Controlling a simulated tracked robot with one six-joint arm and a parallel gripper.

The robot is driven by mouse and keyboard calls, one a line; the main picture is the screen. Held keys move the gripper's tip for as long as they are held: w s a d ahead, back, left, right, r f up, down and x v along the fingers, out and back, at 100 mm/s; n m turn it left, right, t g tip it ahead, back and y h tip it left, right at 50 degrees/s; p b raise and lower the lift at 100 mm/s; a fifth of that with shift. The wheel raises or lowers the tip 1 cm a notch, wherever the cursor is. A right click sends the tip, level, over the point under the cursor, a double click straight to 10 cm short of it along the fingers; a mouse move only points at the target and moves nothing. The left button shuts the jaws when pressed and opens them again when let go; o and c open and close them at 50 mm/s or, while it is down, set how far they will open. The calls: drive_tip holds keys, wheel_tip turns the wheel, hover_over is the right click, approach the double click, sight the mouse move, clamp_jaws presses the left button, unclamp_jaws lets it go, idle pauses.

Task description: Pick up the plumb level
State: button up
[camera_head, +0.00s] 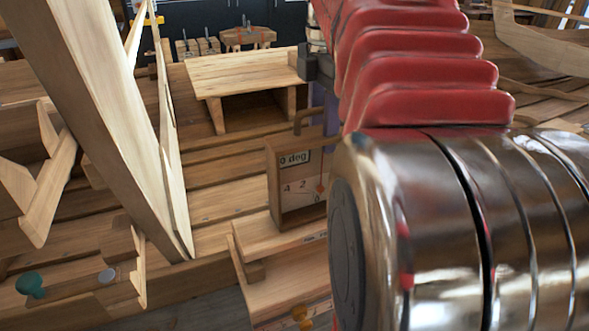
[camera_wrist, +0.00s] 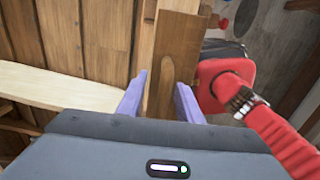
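The plumb level (camera_head: 284,205) is an upright wooden box with a "0 deg" label, a numbered scale and a red pointer. In the head view it stands beside my arm, which hides its right side. Purple parts of my gripper (camera_head: 331,103) show just above and behind it, mostly hidden. In the wrist view my gripper (camera_wrist: 160,85) has its two purple fingers apart, one on each side of a wooden piece (camera_wrist: 176,62) that appears to be the level. I see no clear grip on it; contact with the fingers is hard to tell.
A small wooden bench (camera_head: 245,75) stands behind the level. A tall slanted plank (camera_head: 105,120) rises at the left. A wooden tray-like piece (camera_head: 285,285) is at the front, with a teal knob (camera_head: 30,284) at the lower left.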

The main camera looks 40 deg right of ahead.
sight(321, 165)
wheel_tip(321, 165, down, 4)
drive_tip(key=shift+s+f, duration=0.15)
drive_tip(key=shift+c, duration=0.4)
clamp_jaws()
idle(0.4)
idle(1.0)
